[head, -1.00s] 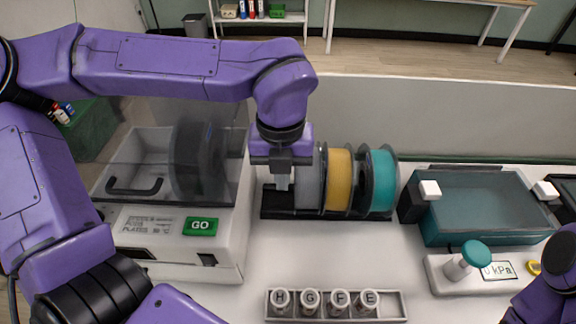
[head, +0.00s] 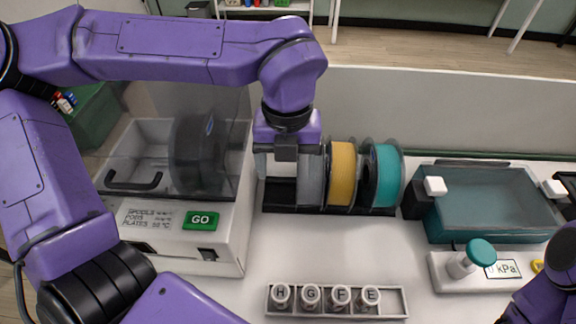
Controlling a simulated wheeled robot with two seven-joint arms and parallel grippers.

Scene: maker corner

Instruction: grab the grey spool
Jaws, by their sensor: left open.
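The grey spool (head: 312,178) stands upright in a black rack (head: 280,194), at the left end of a row with a yellow spool (head: 342,174) and a teal spool (head: 384,176). My left gripper (head: 286,162) is open and points down just left of the grey spool, over the rack's empty left part. Its fingers are partly hidden, and I cannot tell whether they touch the spool. My right arm shows only at the lower right edge; its gripper is out of the picture.
A white machine (head: 225,222) with a clear lid and green GO button stands left of the rack, holding a dark spool (head: 198,155). A tray of lettered vials (head: 336,301) lies in front. A teal-lidded box (head: 490,205) and a gauge pump (head: 470,262) stand right. The table's middle is clear.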

